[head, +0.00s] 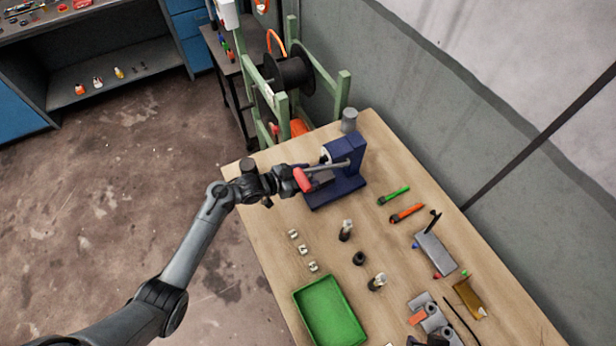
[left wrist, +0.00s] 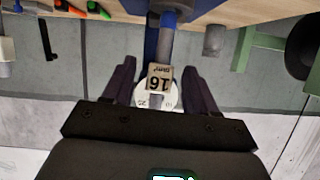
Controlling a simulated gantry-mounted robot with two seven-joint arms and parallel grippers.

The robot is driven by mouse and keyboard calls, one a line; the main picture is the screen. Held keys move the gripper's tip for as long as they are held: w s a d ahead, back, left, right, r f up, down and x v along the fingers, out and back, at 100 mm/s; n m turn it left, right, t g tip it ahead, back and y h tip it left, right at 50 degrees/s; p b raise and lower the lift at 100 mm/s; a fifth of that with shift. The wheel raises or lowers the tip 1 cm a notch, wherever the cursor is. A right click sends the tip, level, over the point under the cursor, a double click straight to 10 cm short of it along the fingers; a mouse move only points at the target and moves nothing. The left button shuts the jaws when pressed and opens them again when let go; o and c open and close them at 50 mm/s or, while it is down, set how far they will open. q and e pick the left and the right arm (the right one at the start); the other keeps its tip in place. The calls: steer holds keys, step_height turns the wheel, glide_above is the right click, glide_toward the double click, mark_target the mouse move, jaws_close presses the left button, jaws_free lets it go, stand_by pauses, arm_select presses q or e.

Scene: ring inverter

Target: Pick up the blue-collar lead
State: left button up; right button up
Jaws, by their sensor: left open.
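I cannot clearly make out a blue-collar lead. A small blue piece (head: 415,246) shows at the left edge of a grey block (head: 436,252) on the right side of the bench, too small to identify. My left gripper (head: 297,180) is at the blue press (head: 345,183), beside the red grip of its lever. In the left wrist view its two dark fingers (left wrist: 160,88) are apart, on either side of a tag marked 16 (left wrist: 160,75) and a pale dial. Contact cannot be told. My right gripper is not in view.
The wooden bench (head: 405,290) also holds a green tray (head: 329,311), green (head: 396,195) and orange (head: 407,213) tools, small white pieces (head: 303,250) and dark upright parts (head: 345,231). A green frame with a cable spool (head: 290,74) stands behind the press.

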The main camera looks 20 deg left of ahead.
arm_select(q)
steer(key=shift+x, duration=1.3)
jaws_close()
steer(key=shift+r, duration=0.1)
